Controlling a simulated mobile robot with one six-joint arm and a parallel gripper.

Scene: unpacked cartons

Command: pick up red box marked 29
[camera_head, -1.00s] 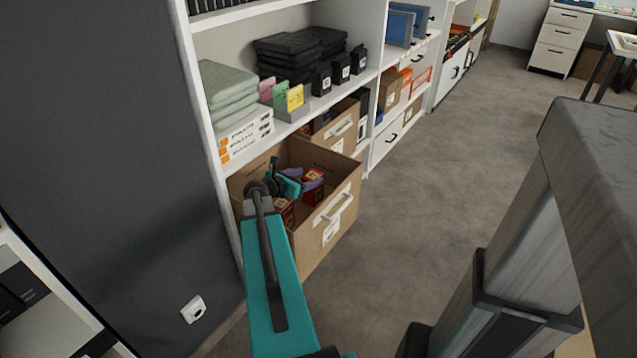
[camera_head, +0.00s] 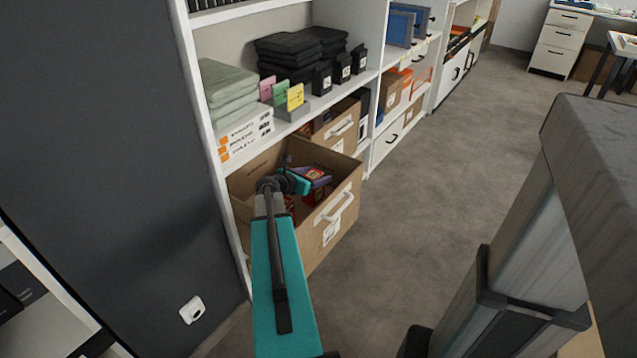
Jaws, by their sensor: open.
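Red boxes lie in an open brown carton (camera_head: 262,172) that sticks out from the lower shelf. One red box (camera_head: 317,196) shows below my gripper, and another red box (camera_head: 290,203) is partly hidden behind my teal arm. Their labels are too small to read, so I cannot tell which is marked 29. My gripper (camera_head: 319,180) is over the carton's inside, close above the red boxes. It is open. Whether it touches a box cannot be told.
The carton's front wall has a white handle (camera_head: 333,207). A white shelf board above holds green folded cloths (camera_head: 225,95), white boxes (camera_head: 245,135) and black items. A second carton (camera_head: 341,128) stands behind. The grey floor (camera_head: 420,220) to the right is clear.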

